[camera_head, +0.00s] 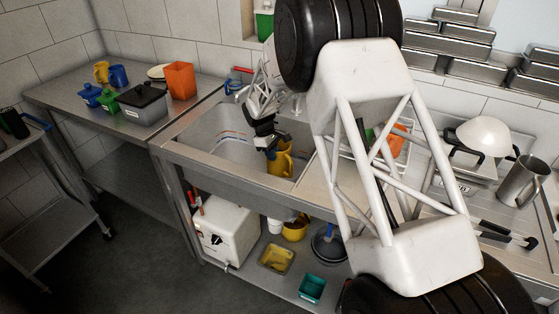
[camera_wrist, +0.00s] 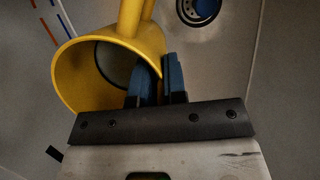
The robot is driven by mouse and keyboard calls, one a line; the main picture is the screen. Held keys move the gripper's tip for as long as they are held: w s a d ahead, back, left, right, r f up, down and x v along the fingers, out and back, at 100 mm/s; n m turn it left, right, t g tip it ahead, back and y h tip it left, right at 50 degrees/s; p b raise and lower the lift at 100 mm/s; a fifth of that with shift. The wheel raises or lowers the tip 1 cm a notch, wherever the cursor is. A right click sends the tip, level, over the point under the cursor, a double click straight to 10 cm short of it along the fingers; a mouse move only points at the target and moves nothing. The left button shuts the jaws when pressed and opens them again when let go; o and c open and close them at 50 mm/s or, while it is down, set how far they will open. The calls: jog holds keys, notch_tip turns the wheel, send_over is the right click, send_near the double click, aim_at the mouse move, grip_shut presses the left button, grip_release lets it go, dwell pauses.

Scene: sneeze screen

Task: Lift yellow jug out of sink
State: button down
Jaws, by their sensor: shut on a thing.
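The yellow jug (camera_head: 281,160) is in the right part of the metal sink (camera_head: 217,143), partly behind the sink's front rim in the head view. In the wrist view the jug (camera_wrist: 72,68) shows its open mouth and its handle at the top. My gripper (camera_head: 268,152) reaches down into the sink beside the jug. In the wrist view the blue fingertips (camera_wrist: 158,80) are close together with the jug's near wall between them. My gripper is shut on the jug's wall. Whether the jug touches the sink bottom is hidden.
A blue-centred drain (camera_wrist: 200,8) lies beyond the jug. The left counter holds a grey container (camera_head: 143,104), an orange container (camera_head: 181,80) and coloured cups. A dish rack (camera_head: 372,146) stands right of the sink. The sink's front rim (camera_head: 232,174) is a raised edge.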

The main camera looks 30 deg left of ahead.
jog(key=shift+r, duration=2)
jog(key=shift+s, duration=0.2)
jog(key=s, duration=0.6)
jog(key=shift+s, duration=0.3)
dwell(0.3)
jog(key=shift+r, duration=0.2)
dwell(0.4)
notch_tip(320, 180, up, 10)
jog(key=shift+f, duration=0.2)
dwell(1.8)
jog(key=shift+r, duration=0.2)
dwell(0.4)
